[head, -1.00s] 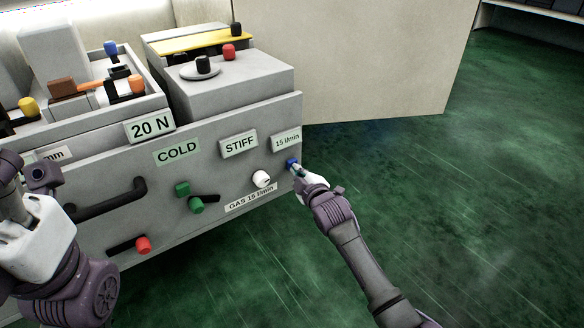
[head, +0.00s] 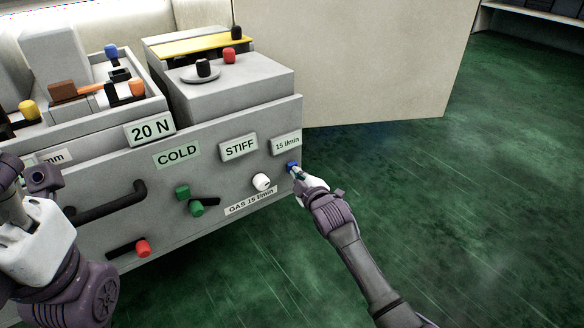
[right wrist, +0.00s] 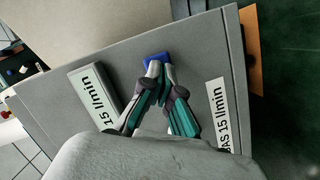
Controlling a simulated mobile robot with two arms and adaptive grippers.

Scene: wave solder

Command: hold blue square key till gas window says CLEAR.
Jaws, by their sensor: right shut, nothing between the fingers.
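The blue square key (head: 291,166) is on the grey front panel near its right edge, below the gas window (head: 287,143), which reads "15 l/min". My right gripper (head: 297,172) is shut and empty, with its fingertips at the key. In the right wrist view the fingertips (right wrist: 157,66) meet at the lower edge of the blue key (right wrist: 157,58) and seem to touch it; how far the key is pressed cannot be told. The window also shows in the right wrist view (right wrist: 95,95). My left arm is at the left edge of the head view; its fingers are not visible.
Around the key are a white knob (head: 262,181), a green square key (head: 183,193), a green lever knob (head: 196,207), a red knob (head: 143,248) and a black handle (head: 108,203). Other windows read "STIFF" (head: 239,148), "COLD" (head: 177,154) and "20 N" (head: 150,129). Green floor at right is clear.

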